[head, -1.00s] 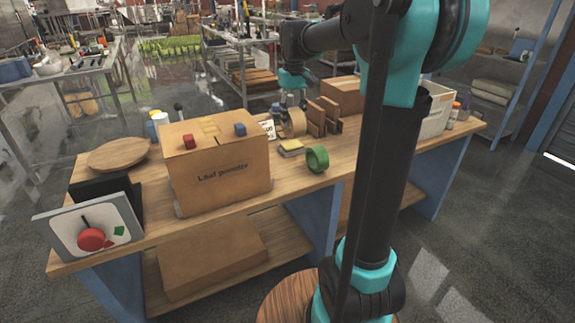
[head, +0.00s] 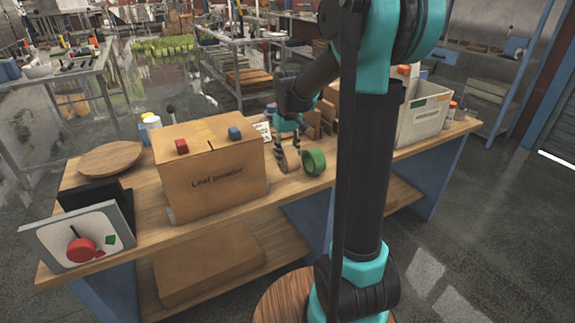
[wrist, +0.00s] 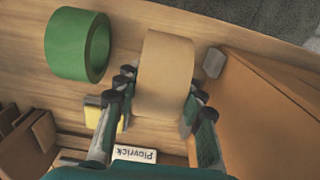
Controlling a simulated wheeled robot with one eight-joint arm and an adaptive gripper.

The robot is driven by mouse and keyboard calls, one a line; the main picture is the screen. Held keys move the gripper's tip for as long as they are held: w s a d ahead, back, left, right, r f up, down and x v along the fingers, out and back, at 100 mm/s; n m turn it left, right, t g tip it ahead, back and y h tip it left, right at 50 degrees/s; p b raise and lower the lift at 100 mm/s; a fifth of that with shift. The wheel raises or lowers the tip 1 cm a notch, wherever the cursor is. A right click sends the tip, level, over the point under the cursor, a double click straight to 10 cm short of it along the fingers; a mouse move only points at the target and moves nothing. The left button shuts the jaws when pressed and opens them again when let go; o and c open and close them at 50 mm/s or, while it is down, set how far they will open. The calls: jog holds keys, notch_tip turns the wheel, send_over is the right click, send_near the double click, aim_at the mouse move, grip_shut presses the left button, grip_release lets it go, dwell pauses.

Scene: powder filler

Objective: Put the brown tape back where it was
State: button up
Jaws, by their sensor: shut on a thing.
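The brown tape (head: 291,159) is upright between the fingers of my gripper (head: 288,150), at the right side of the cardboard box. In the wrist view the brown tape (wrist: 165,72) sits between the two fingers of my gripper (wrist: 162,88), which are shut on it. The green tape (head: 314,162) stands on the table just to its right; it also shows at the upper left of the wrist view (wrist: 75,45), apart from the brown tape. I cannot tell whether the brown tape touches the table.
A yellow block (wrist: 92,112) and a card (wrist: 134,154) lie nearby. Brown pieces (wrist: 28,145) and a white crate (head: 424,112) stand farther along the table (head: 290,190).

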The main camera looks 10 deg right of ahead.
jog(key=shift+f, duration=2.1)
jog(key=shift+f, duration=0.1)
jog(key=o, duration=1.1)
notch_tip(320, 180, up, 11)
jog(key=shift+r, duration=0.4)
jog(key=shift+s, duration=0.2)
jog(key=s+d+f+m+t, duration=0.1)
jog(key=s+f, duration=0.4)
jog(key=s, duration=0.2)
jog(key=s+d+f+m+t, duration=0.1)
jog(key=s+f, duration=0.5)
jog(key=s, duration=0.1)
jog(key=s+d+f+m+t, duration=0.1)
jog(key=s+d+f+t, duration=0.1)
jog(key=s+f, duration=0.3)
jog(key=shift+s+f+m, duration=0.15)
jog(key=shift+s+m, duration=0.15)
jog(key=shift+s, duration=1)
